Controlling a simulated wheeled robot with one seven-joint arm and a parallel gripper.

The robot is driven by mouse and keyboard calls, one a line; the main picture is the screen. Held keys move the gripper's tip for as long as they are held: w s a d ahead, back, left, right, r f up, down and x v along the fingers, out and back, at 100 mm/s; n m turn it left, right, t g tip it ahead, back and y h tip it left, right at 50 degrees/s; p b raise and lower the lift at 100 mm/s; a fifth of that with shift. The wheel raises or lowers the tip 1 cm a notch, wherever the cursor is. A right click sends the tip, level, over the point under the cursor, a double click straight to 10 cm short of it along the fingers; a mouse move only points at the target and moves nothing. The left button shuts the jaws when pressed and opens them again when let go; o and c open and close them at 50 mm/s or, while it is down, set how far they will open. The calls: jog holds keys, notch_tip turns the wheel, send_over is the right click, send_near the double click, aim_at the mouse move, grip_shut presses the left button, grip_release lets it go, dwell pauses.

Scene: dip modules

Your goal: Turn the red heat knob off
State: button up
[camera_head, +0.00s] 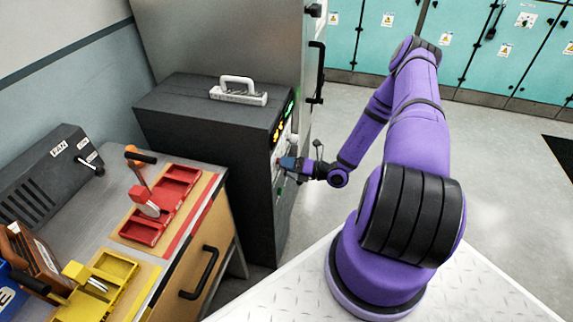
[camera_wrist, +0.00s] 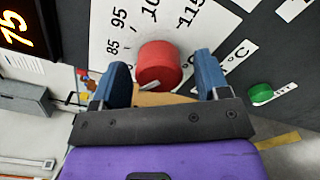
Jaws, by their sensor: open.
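The red heat knob (camera_wrist: 158,66) sits on a white dial plate marked 85, 95, 115 and other numbers in the wrist view. A small pale pointer shows at its lower edge. My gripper (camera_wrist: 160,72) is open, with one blue finger on each side of the knob and a visible gap to both. In the head view my gripper (camera_head: 291,165) is at the front of the dark cabinet (camera_head: 205,120); the knob is too small or hidden there to make out clearly.
A green button (camera_wrist: 260,94) is right of the dial. An orange display (camera_wrist: 22,30) reads 75. A white handle (camera_head: 238,92) is on the cabinet top. A workbench with red trays (camera_head: 165,195) and a yellow tray (camera_head: 112,270) stands left. Floor to the right is clear.

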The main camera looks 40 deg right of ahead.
jog(key=shift+w+a, duration=0.15)
jog(key=shift+w, duration=0.05)
jog(key=c, duration=0.9)
jog(key=shift+c, duration=0.2)
jog(key=n, duration=0.3)
jog(key=shift+f+n, duration=0.1)
jog(key=shift+n, duration=2.3)
